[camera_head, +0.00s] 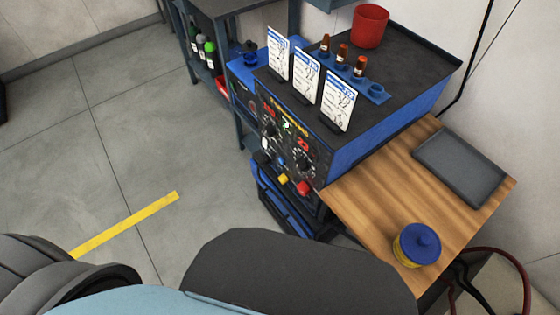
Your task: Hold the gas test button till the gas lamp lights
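The blue and black welder (340,145) stands right of centre, its front panel facing lower left. The panel shows red lit digits (303,142), dark round knobs, a white part (265,143), a yellow part (283,179) and a red part (304,187). The labels are too small to read, so I cannot tell which part is the gas test button or which is the gas lamp. Neither gripper is in view; only parts of my own body show along the bottom edge.
Three cards (307,75) stand on the welder's top, beside a blue rack (377,93) with brown bottles and a red cup (370,26). A wooden side shelf (375,190) holds a grey tray (460,165) and blue-lidded yellow tin (417,245). Open floor lies left.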

